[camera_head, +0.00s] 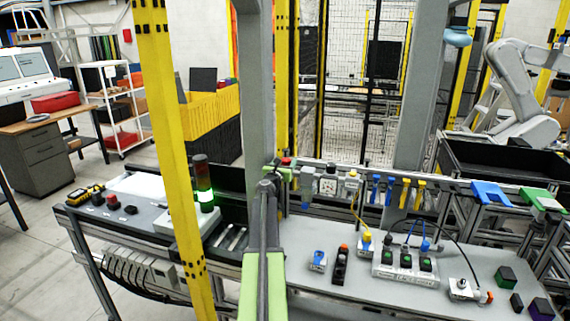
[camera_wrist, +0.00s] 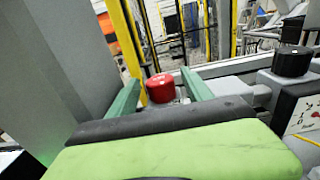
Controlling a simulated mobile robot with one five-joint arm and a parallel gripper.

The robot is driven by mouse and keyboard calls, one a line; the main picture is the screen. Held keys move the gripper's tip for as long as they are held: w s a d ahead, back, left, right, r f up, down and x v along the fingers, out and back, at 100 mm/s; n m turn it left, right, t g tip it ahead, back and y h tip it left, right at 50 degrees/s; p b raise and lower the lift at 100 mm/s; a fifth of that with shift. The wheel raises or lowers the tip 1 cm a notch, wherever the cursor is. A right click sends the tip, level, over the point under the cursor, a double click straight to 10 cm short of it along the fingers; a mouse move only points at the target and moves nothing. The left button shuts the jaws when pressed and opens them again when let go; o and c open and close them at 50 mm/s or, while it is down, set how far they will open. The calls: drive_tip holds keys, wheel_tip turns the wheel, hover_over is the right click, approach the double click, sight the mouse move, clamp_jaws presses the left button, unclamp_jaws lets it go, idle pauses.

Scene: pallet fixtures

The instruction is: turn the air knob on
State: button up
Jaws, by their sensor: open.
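The rail at the back of the grey table carries a row of pneumatic parts. A round red knob (camera_wrist: 161,88) stands there, also in the head view (camera_head: 286,161). To its right is a white gauge unit (camera_head: 327,185) with a black knob (camera_wrist: 292,62) on top. No readable label shows which of them is the air knob. My gripper (camera_wrist: 158,78) is open, its two green fingers pointing at the red knob. In the wrist view the red knob appears between the fingers; I cannot tell whether they touch it. The knob's lower part is hidden behind my gripper.
A yellow post (camera_head: 165,120) and a grey upright (camera_head: 255,90) stand close to the left of my arm. Blue and yellow fittings (camera_head: 389,190) continue along the rail to the right. Switch boxes (camera_head: 402,268) and cables occupy the table's right half.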

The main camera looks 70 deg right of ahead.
clamp_jaws()
idle(0.3)
drive_tip(key=shift+s+n+t, duration=0.1)
drive_tip(key=shift+n+t, duration=0.2)
drive_tip(key=shift+t, duration=0.2)
drive_tip(key=n+t, duration=0.1)
drive_tip(key=t, duration=0.1)
drive_tip(key=shift+s+n+t+y, duration=0.2)
drive_tip(key=shift+n+t+y, duration=0.1)
drive_tip(key=shift+n+t, duration=0.1)
drive_tip(key=shift+s+d+n+t+y, duration=0.1)
drive_tip(key=shift+n+t+y, duration=1.1)
drive_tip(key=shift+n+t, duration=0.85)
drive_tip(key=shift+m+t, duration=0.25)
drive_tip(key=shift+t, duration=0.2)
unclamp_jaws()
